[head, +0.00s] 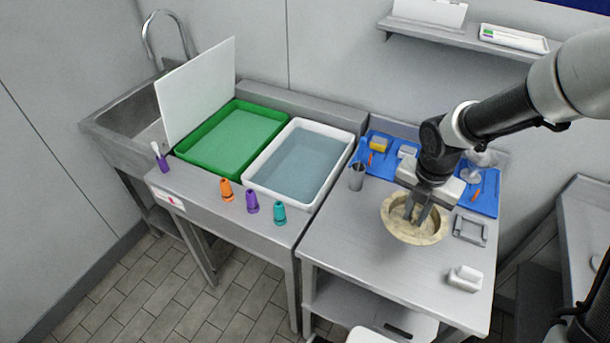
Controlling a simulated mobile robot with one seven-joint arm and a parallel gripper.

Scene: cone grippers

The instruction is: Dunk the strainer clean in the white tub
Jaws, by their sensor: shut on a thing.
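The white tub (251,176) stands on the left counter and holds clear, bluish water. My gripper (418,220) points down over the right table, with its fingers inside the outline of a round, mottled beige bowl-shaped thing (436,230). This looks to be the strainer; I cannot make out any mesh or a handle from here. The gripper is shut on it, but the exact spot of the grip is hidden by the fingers. I cannot tell whether it touches the table. The tub is to the left of my gripper, across the gap between the counters.
A green tray (187,157) with a white board (197,88) behind it is left of the tub. Orange (227,190), purple (252,201) and teal (279,212) cones line the counter front. A grey cup (356,178) stands between tub and bowl; blue trays (483,203) lie behind.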

